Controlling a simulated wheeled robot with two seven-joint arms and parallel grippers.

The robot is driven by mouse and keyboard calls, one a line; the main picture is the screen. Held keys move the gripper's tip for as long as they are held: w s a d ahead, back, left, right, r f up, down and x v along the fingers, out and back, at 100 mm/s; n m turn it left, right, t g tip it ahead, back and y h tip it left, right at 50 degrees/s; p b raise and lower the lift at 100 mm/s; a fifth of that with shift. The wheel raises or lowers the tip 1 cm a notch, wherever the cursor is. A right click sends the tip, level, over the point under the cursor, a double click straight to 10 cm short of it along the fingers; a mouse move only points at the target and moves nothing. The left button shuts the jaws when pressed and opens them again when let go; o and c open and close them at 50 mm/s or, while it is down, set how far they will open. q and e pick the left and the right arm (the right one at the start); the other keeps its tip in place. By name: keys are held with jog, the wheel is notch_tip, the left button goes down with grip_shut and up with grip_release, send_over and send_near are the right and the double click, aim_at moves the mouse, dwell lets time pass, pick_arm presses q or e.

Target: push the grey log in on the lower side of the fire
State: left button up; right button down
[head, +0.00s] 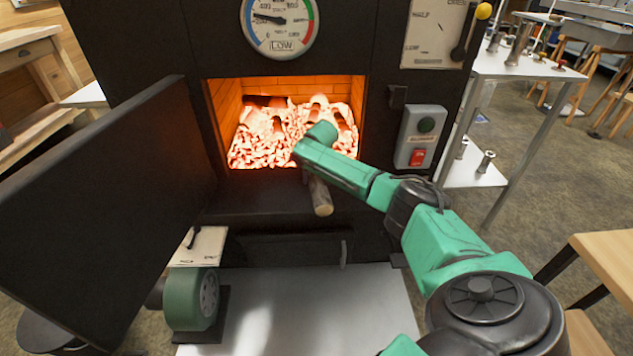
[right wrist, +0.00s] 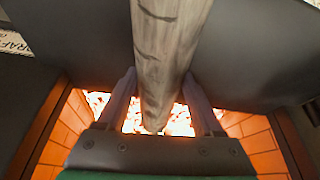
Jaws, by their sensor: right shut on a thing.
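The grey log (right wrist: 165,50) runs lengthwise between the fingers of my right gripper (right wrist: 160,105) in the right wrist view. The gripper is shut on it. In the head view the log's pale cut end (head: 322,207) sticks out below my wrist, in front of the firebox mouth; the rest is hidden by my arm. The fire (head: 265,145) is a bed of glowing embers inside the open firebox, with a few darker pieces on it. I cannot tell clearly which side of the bed is lower. My left gripper is out of view.
The open black door (head: 100,200) stands to the left of the firebox mouth. A switch box (head: 422,137) is on the right of the front, and a gauge (head: 280,22) reading LOW is above. A green blower (head: 190,299) stands below, beside a pale metal plate (head: 310,305).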

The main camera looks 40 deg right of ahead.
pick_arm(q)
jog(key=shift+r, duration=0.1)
pick_arm(e)
grip_release()
jog(key=shift+r, duration=0.1)
jog(key=shift+s+r, duration=0.1)
jog(key=shift+r, duration=0.15)
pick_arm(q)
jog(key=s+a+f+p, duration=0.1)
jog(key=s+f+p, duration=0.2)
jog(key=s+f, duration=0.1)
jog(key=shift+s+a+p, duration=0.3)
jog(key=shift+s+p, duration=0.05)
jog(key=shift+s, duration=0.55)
pick_arm(e)
jog(key=v, duration=1.4)
